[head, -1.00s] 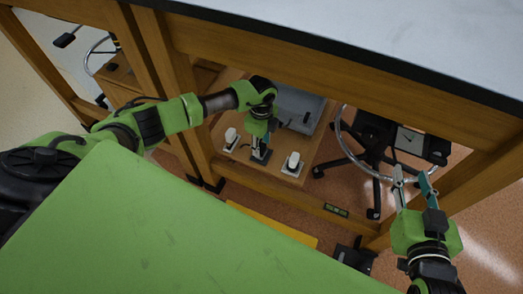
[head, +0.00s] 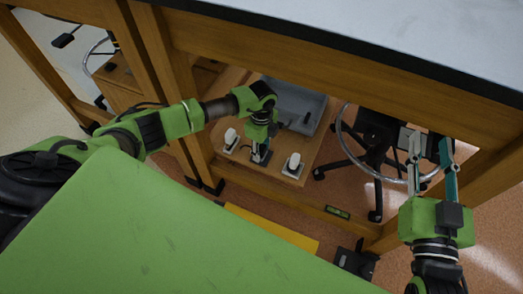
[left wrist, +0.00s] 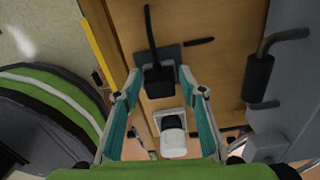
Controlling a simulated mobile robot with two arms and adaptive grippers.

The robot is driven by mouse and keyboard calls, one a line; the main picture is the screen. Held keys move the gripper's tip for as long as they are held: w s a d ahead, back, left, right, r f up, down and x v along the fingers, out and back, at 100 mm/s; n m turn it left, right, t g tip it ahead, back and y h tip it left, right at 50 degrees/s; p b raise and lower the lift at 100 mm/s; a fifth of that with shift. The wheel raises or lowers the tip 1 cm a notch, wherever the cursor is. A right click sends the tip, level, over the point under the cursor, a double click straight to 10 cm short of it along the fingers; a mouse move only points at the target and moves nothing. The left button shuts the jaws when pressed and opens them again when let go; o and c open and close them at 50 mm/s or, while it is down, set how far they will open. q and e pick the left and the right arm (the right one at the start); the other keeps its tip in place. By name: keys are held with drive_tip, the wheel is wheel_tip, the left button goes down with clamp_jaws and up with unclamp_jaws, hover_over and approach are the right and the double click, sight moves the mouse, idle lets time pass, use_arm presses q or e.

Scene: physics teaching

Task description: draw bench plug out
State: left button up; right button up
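A black plug (left wrist: 158,78) with a black cable stands on a dark square base on the wooden shelf, centred in the left wrist view. In the head view its base (head: 261,158) sits between two white blocks on pale plates, partly hidden by my gripper. My left gripper (head: 260,147) points down at it. In the left wrist view its teal-padded fingertips (left wrist: 162,74) are on both sides of the plug, with what look like narrow gaps; contact is hard to judge. My right gripper (head: 430,145) is open and empty at the right, away from the plug.
White blocks (head: 230,137) and (head: 293,163) flank the plug closely. A grey tray (head: 297,105) lies behind on the shelf. The bench top (head: 400,45) and wooden rail overhang above. A stool with a chrome ring (head: 345,150) stands right of the shelf.

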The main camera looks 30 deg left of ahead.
use_arm(q)
drive_tip(key=c, duration=1)
use_arm(e)
drive_tip(key=shift+f, duration=0.25)
drive_tip(key=shift+d+f, duration=0.1)
drive_tip(key=shift+f, duration=0.2)
drive_tip(key=shift+f+g+h, duration=0.1)
drive_tip(key=shift+g+h, duration=0.2)
use_arm(q)
drive_tip(key=shift+r, duration=0.1)
use_arm(e)
drive_tip(key=shift+f, duration=0.4)
drive_tip(key=shift+d+f, duration=0.1)
use_arm(q)
drive_tip(key=shift+r, duration=0.1)
use_arm(e)
drive_tip(key=shift+s+f+g, duration=0.1)
drive_tip(key=shift+f+g, duration=0.15)
drive_tip(key=shift+g, duration=0.15)
